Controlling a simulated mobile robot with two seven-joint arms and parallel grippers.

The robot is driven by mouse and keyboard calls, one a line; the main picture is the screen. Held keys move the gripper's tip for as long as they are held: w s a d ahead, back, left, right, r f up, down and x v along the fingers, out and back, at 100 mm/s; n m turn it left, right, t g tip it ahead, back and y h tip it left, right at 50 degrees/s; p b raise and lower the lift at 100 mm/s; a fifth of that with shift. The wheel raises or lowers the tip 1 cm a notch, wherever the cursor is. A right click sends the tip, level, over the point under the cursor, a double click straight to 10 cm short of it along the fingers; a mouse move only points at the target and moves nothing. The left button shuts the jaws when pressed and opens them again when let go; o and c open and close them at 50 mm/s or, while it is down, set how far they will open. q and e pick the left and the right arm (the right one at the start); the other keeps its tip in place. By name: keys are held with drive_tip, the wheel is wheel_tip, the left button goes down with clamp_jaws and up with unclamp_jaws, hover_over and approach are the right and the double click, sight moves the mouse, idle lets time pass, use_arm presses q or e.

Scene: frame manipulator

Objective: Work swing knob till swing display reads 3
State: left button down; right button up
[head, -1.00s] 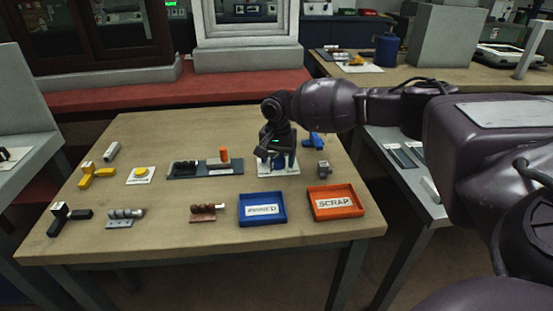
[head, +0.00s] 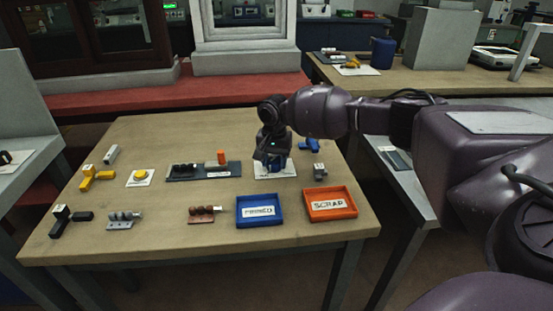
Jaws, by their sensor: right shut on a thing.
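The swing knob is taken to be the blue knob (head: 281,169) on a white plate (head: 289,170), at the back right of the wooden table. My right gripper (head: 273,164) points down over it and is shut on it; its fingers and wrist hide much of the knob. A swing display with a readable number cannot be made out in this view. My left gripper is not in view.
A blue tray (head: 279,218) and an orange tray (head: 311,213) lie in front of the knob. A yellow button (head: 139,176) is further left.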

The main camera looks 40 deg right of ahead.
drive_tip(key=shift+a+r+n+p, duration=0.1)
drive_tip(key=shift+r+n+p, duration=0.3)
drive_tip(key=shift+n+p, duration=0.6)
drive_tip(key=shift+f+n+p, duration=0.2)
drive_tip(key=shift+n+p, duration=0.2)
drive_tip(key=shift+p, duration=0.25)
drive_tip(key=shift+f+n, duration=0.15)
drive_tip(key=shift+n, duration=0.65)
drive_tip(key=n+p, duration=0.1)
drive_tip(key=n, duration=0.2)
drive_tip(key=shift+f+n, duration=0.1)
drive_tip(key=shift+n, duration=0.2)
drive_tip(key=n, duration=0.3)
drive_tip(key=shift+s+n, duration=0.1)
drive_tip(key=shift+n, duration=0.3)
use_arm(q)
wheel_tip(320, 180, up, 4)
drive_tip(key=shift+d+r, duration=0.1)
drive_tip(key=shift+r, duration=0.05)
use_arm(e)
drive_tip(key=n, duration=0.5)
drive_tip(key=shift+f, duration=0.1)
drive_tip(key=shift+n, duration=0.3)
